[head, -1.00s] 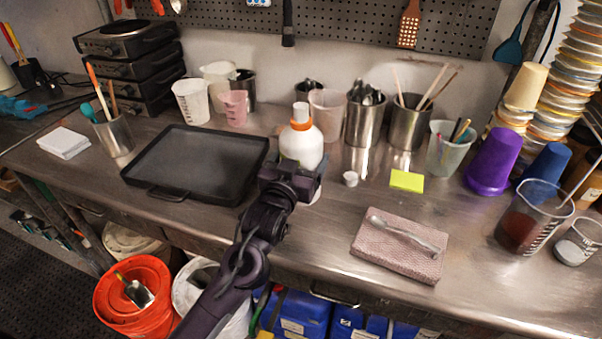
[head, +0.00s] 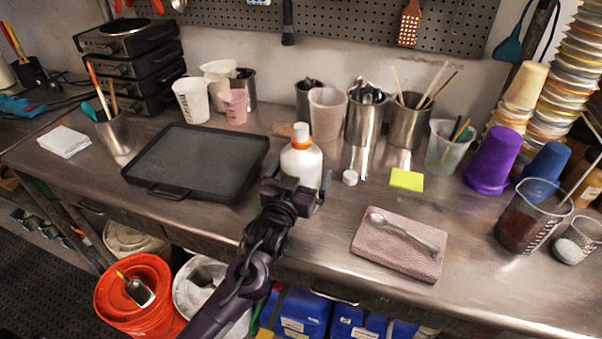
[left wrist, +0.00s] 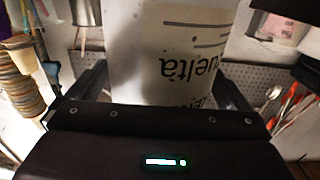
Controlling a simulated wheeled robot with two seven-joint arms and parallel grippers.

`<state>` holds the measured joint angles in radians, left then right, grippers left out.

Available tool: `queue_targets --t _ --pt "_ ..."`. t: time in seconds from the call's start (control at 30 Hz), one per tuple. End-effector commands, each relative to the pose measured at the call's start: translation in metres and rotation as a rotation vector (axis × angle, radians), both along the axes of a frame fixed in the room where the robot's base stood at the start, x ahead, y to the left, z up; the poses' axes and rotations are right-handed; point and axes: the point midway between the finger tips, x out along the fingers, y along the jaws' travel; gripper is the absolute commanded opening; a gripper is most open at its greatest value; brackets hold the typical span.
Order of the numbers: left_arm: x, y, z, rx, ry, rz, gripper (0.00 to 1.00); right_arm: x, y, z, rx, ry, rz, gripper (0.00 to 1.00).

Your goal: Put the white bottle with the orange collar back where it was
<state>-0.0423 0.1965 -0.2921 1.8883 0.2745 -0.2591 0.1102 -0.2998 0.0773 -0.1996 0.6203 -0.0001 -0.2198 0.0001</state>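The white bottle with the orange collar (head: 302,164) stands upright near the middle of the steel bench, right of the black tray, in the head view. My left gripper (head: 297,186) is at its near side, with a finger on each side, shut on its body. In the left wrist view the bottle (left wrist: 165,50) fills the space between the fingers, its printed label upside down. The bottle's base is hidden behind the gripper, so I cannot tell whether it touches the bench. My right gripper is not in view.
The black tray (head: 200,160) lies left of the bottle. A small white cap (head: 350,177) and a yellow note (head: 406,180) lie to the right. A spoon rests on a folded pink cloth (head: 385,255) nearer the front. Cups and steel containers (head: 367,120) stand behind.

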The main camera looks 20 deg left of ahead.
Motion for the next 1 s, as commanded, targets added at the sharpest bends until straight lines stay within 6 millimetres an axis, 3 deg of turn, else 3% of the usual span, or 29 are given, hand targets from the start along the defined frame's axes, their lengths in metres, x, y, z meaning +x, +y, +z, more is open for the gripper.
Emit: queue_targets --t 0.27,0.7,1.0 --pt "-0.003 0.0 0.002 0.0 0.0 -0.001 1.0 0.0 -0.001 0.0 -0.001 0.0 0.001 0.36" --pt "-0.087 0.003 0.0 0.0 0.002 -0.001 1.0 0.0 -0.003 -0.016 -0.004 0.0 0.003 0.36" --pt "-0.118 0.004 0.002 0.0 0.0 0.0 1.0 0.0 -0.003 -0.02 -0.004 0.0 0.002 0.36"
